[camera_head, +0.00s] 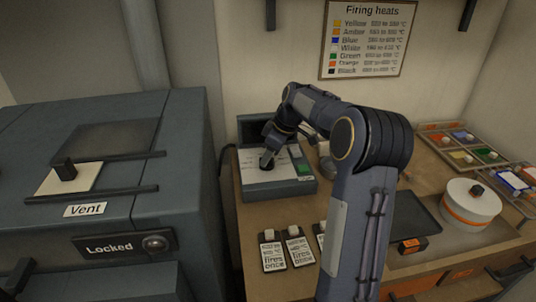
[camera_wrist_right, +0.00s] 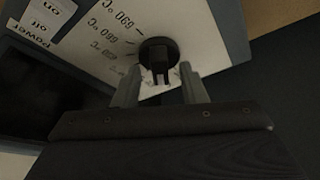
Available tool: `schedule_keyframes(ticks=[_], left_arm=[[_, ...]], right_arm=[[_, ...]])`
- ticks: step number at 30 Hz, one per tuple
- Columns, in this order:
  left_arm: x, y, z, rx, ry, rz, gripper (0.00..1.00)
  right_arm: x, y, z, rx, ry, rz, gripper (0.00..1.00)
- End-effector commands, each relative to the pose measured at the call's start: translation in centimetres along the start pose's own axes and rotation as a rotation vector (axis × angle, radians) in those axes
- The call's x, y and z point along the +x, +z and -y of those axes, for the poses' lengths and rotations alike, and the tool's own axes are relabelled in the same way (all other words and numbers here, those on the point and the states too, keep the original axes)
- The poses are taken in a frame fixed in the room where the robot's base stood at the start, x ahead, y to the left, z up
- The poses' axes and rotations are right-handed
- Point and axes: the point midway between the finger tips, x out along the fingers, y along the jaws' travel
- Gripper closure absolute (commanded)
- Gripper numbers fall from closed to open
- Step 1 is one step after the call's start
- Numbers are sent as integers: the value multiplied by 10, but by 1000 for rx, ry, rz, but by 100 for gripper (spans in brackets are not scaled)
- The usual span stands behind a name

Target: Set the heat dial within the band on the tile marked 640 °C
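The heat dial (camera_wrist_right: 158,52) is a dark round knob with a raised grip bar on the white face of the grey control box (camera_head: 285,188). In the wrist view, upside-down temperature marks in °C (camera_wrist_right: 108,42) fan out beside it; I cannot read them surely. My right gripper (camera_wrist_right: 160,92) points at the dial, its two fingers apart near the bar with no clear grip on it. In the head view the right gripper (camera_head: 270,153) is over the box face and largely covers the dial. I cannot read 640 °C on any tile.
Label tiles (camera_head: 273,256) reading "fires once" lie in front of the box. The grey kiln (camera_head: 150,215), marked Locked, stands at left. A firing heats chart (camera_head: 368,40) hangs behind. A lidded white pot (camera_head: 470,212) and colour tray (camera_head: 432,136) stand at right.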

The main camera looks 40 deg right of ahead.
Motion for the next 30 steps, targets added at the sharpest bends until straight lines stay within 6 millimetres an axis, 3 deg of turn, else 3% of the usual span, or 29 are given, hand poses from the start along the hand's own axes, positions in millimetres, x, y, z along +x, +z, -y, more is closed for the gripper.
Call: schedule_keyframes(ticks=[8, 17, 30], left_arm=[[0, 0, 0, 0, 0, 0, 64], [0, 0, 0, 0, 0, 0, 64], [2, 1, 1, 0, 0, 0, 64]], right_arm=[[3, 0, 0, 0, -1, 0, 62], [2, 0, 0, 0, 0, 0, 100], [2, 0, 1, 65, 29, 0, 100]])
